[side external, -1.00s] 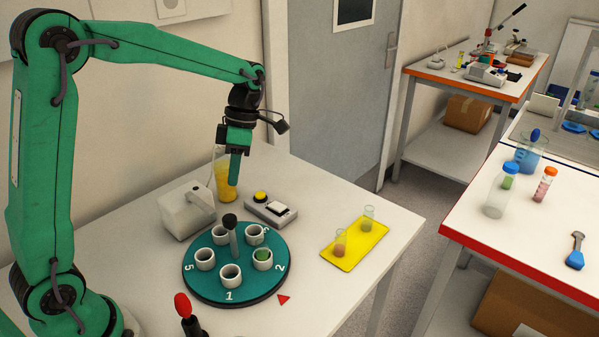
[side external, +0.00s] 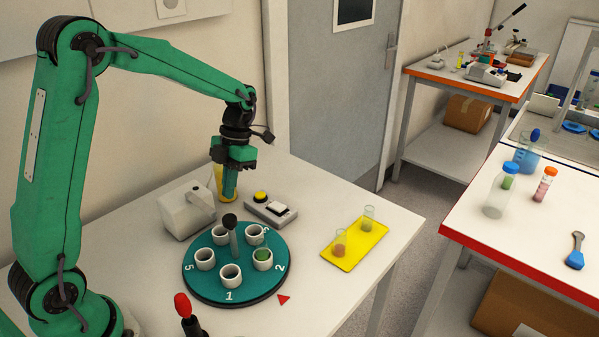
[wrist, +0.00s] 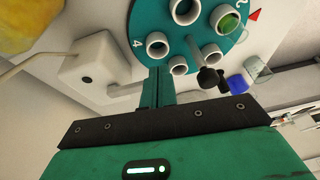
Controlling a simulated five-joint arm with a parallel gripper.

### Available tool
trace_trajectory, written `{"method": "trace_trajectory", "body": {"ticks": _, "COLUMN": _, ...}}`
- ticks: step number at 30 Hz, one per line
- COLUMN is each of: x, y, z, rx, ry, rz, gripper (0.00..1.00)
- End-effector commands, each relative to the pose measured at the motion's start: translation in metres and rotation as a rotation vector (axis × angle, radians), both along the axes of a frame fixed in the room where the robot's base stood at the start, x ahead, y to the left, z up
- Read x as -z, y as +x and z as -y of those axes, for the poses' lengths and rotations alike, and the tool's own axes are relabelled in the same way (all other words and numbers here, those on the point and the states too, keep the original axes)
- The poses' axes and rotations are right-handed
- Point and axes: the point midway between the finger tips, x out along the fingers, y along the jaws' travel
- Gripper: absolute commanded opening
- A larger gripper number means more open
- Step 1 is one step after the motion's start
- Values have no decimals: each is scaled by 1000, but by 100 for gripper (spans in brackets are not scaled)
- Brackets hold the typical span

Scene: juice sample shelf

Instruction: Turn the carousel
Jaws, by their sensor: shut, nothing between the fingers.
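The teal carousel (side external: 249,286) lies on the white table with several white cups on it. The cup by number 2 has green contents (side external: 263,254); they also show in the wrist view (wrist: 229,22). A grey post with a black knob (side external: 230,220) stands up from the carousel's middle; in the wrist view the knob (wrist: 210,77) is right of my fingers. A red arrow (side external: 283,299) on the table is nearest number 2. My gripper (side external: 230,195) is shut and empty, pointing down above the carousel's far side. I cannot tell its exact height over the cups.
A white box-shaped device (side external: 187,210) and a yellow container (side external: 221,181) stand behind the carousel. A small device with a yellow button (side external: 261,197) is close behind right. A yellow tray (side external: 343,257) with two vials lies right. A red-topped item (side external: 183,305) stands in front.

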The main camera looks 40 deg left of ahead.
Motion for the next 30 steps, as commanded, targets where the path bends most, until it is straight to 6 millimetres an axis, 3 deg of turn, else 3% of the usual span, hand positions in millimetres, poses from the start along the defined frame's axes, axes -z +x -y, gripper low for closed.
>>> {"method": "trace_trajectory", "body": {"ticks": 8, "x": 16, "y": -6, "z": 0, "rx": 0, "ry": -1, "rz": -2, "gripper": 0}}
{"method": "trace_trajectory", "body": {"ticks": 21, "x": 71, "y": -25, "z": -1, "rx": -1, "ry": -4, "rz": -1, "gripper": 0}}
{"method": "trace_trajectory", "body": {"ticks": 30, "x": 92, "y": -33, "z": -1, "rx": -1, "ry": -5, "rz": 0, "gripper": 0}}
